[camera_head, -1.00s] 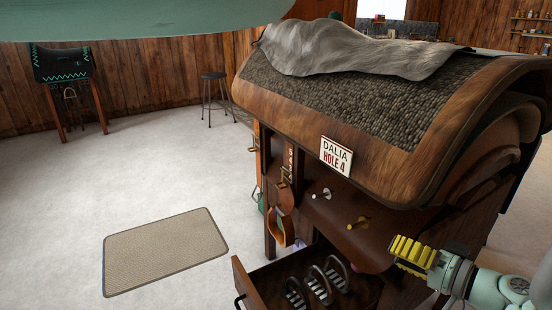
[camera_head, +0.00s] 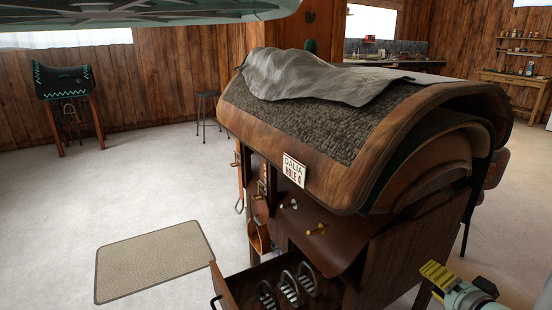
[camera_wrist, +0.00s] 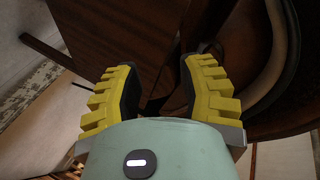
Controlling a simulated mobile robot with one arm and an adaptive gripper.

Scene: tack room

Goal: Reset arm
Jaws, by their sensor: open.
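My gripper (camera_head: 437,278) is at the lower right of the head view, to the right of the wooden saddle stand (camera_head: 390,240). Only its yellow end and part of my arm show there. In the wrist view my gripper (camera_wrist: 157,85) has its two yellow, ribbed fingers apart with nothing held between them. Dark wooden parts of the stand (camera_wrist: 120,30) show beyond the fingers.
An open drawer (camera_head: 240,290) with metal horseshoe-like loops juts out at the stand's bottom. A grey cloth (camera_head: 310,78) lies on top. A beige mat (camera_head: 150,262) lies on the floor. A stool (camera_head: 205,108) and another saddle rack (camera_head: 62,85) stand behind.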

